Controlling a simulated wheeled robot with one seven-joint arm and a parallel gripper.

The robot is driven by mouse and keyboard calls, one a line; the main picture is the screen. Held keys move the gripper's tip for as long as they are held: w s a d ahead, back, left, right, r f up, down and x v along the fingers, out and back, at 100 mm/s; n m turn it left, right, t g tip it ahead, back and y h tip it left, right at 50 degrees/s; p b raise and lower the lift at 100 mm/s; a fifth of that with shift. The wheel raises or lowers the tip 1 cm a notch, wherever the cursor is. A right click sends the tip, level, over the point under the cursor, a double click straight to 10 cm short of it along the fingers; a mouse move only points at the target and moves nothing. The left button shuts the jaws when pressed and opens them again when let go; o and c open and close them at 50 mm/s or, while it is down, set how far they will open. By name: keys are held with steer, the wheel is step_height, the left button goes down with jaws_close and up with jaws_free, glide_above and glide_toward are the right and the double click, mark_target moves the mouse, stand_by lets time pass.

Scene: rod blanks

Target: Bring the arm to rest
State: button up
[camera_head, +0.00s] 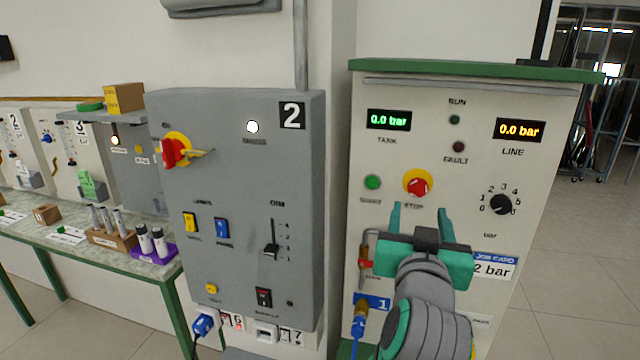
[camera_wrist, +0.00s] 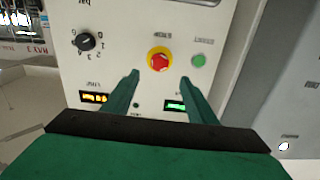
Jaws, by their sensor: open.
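My gripper (camera_head: 422,212) is in front of the white control cabinet (camera_head: 410,85), below its red stop button (camera_head: 418,187) in the head view. Its two green fingers are apart with nothing between them. In the wrist view my gripper (camera_wrist: 160,85) shows open, with the stop button (camera_wrist: 160,60) on its yellow ring seen past the fingertips. I cannot tell how far the fingertips are from the panel. My arm reaches up from the bottom of the head view and hides part of the cabinet's lower front.
A grey box marked 2 (camera_head: 235,250) with switches stands left of the cabinet. A black dial (camera_head: 502,204), a red-handled valve (camera_head: 365,264) and a blue hose fitting (camera_head: 359,325) are near my arm. A bench (camera_head: 110,262) with rods in holders is at left. Open floor lies at right.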

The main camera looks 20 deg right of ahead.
steer(key=w+a+f+n+y, duration=0.1)
steer(key=a+f, duration=0.2)
steer(key=f, duration=0.6)
steer(key=w+a+f+n, duration=0.2)
steer(key=a+f, duration=0.1)
steer(key=f, duration=0.6)
steer(key=s+a+f+n+y, duration=0.1)
steer(key=s+a+f, duration=0.15)
steer(key=f, duration=0.25)
steer(key=s+a+f+n+t+y, duration=0.1)
steer(key=s+a+f, duration=0.1)
steer(key=a+f, duration=0.3)
steer(key=s+a+f+y, duration=0.1)
steer(key=s+a+f, duration=0.1)
steer(key=f, duration=0.4)
steer(key=s+a+f+n+y, duration=0.2)
steer(key=s+a+f+y, duration=0.1)
steer(key=s+a+f, duration=0.7)
steer(key=s+a+f+y, duration=0.1)
steer(key=s+a, duration=0.2)
steer(key=s, duration=0.7)
steer(key=s+a+y, duration=0.1)
steer(key=s+a, duration=0.2)
steer(key=s, duration=0.6)
steer(key=shift+s+f+g+y, duration=0.3)
steer(key=shift+s+f+g, duration=0.05)
steer(key=shift+g, duration=0.05)
